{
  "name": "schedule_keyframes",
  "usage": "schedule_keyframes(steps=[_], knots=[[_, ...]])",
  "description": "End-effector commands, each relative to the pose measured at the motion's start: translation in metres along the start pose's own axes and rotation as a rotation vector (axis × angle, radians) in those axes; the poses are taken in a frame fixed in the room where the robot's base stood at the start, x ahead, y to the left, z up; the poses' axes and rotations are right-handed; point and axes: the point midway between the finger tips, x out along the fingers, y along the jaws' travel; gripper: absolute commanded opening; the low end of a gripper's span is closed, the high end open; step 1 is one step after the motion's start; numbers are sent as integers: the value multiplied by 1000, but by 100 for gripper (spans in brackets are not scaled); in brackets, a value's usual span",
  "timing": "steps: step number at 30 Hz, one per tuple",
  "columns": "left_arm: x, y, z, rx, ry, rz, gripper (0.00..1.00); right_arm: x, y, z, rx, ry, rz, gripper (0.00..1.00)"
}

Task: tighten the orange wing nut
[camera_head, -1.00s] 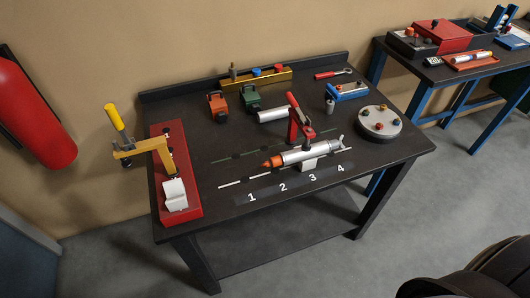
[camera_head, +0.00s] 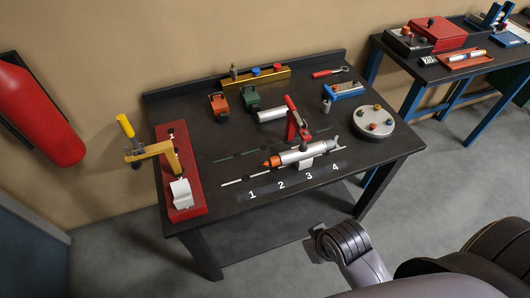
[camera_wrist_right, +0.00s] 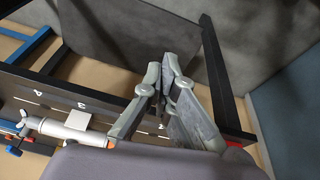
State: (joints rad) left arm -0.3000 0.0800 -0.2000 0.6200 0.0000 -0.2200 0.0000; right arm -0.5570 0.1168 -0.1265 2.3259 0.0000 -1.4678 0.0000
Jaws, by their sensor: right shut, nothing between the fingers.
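Small coloured knobs show in the head view, but they are too small to tell which is the orange wing nut. Several knobs sit on a round grey disc (camera_head: 362,133) at the table's right. A reddish-orange knob (camera_head: 279,68) sits on the gold rail (camera_head: 240,83) at the back. A silver cylinder (camera_head: 305,153) with an orange tip (camera_head: 270,162) lies near the front, also in the right wrist view (camera_wrist_right: 65,129). My right gripper (camera_wrist_right: 167,77) is shut and empty, apart from these things. My left gripper is out of view.
A red base (camera_head: 190,208) with a yellow-handled clamp (camera_head: 126,126) stands at the table's left. A red upright lever (camera_head: 291,122) rises behind the cylinder. A second table with trays is farther right.

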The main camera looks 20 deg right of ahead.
Motion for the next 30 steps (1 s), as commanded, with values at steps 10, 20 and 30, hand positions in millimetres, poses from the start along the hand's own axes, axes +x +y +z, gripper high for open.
schedule_keyframes(steps=[10,20,30], knots=[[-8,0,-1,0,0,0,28,-45,5,-34,22,83,11,0],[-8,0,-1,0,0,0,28,-22,15,-145,85,333,37,0],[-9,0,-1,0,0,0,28,-26,20,-265,130,595,50,0]])
